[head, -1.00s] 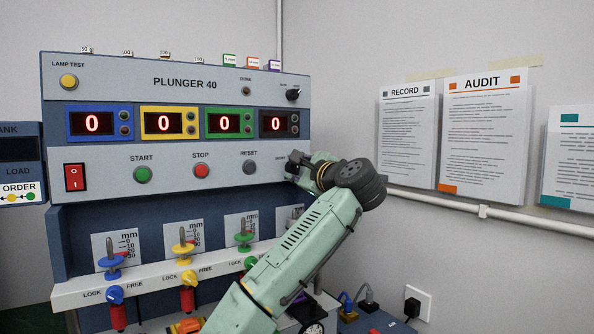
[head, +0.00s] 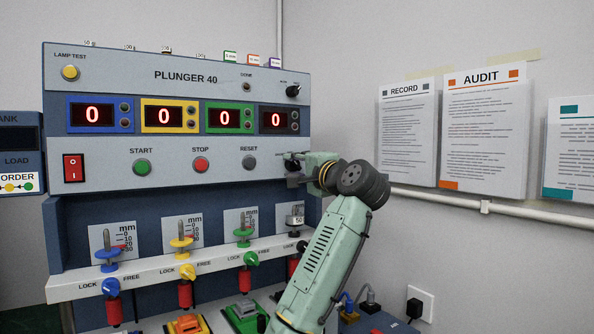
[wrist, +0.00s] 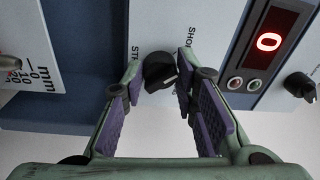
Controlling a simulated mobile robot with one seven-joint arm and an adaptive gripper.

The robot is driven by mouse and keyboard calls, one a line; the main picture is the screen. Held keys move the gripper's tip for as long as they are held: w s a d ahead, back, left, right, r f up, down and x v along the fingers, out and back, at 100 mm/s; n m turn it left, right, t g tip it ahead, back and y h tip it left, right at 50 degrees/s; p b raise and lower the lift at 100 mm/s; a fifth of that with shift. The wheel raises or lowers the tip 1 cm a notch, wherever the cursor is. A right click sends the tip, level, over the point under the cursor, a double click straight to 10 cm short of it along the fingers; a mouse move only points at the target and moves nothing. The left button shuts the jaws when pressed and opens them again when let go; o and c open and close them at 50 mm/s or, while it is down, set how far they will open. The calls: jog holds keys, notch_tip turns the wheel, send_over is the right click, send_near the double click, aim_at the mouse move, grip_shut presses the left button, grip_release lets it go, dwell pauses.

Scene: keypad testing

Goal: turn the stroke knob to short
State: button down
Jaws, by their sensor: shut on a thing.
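The stroke knob (wrist: 160,72) is black with a pale pointer mark and sits on the light panel in the wrist view. A label starting "SHO" (wrist: 190,40) stands beside it, and one starting "ST" (wrist: 135,52) on its other side; both are partly hidden by my fingers. My gripper (wrist: 160,66) has its purple-padded fingers on either side of the knob, shut on it. In the head view my gripper (head: 291,168) is at the right end of the panel row with START, STOP and RESET, and it hides the knob there.
The PLUNGER 40 machine (head: 186,79) has several red displays reading 0. Below is a white ledge (head: 150,275) with coloured plungers and lock knobs. A small black knob (head: 293,90) sits at the upper right. Paper sheets (head: 484,130) and a pipe (head: 450,202) are on the right wall.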

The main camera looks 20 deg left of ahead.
jog(key=shift+f+n, duration=0.15)
jog(key=shift+n, duration=0.75)
jog(key=c, duration=1.3)
grip_release()
jog(key=shift+d, duration=0.1)
jog(key=v, duration=1.1)
jog(key=shift+s+d, duration=0.3)
jog(key=shift+d, duration=0.1)
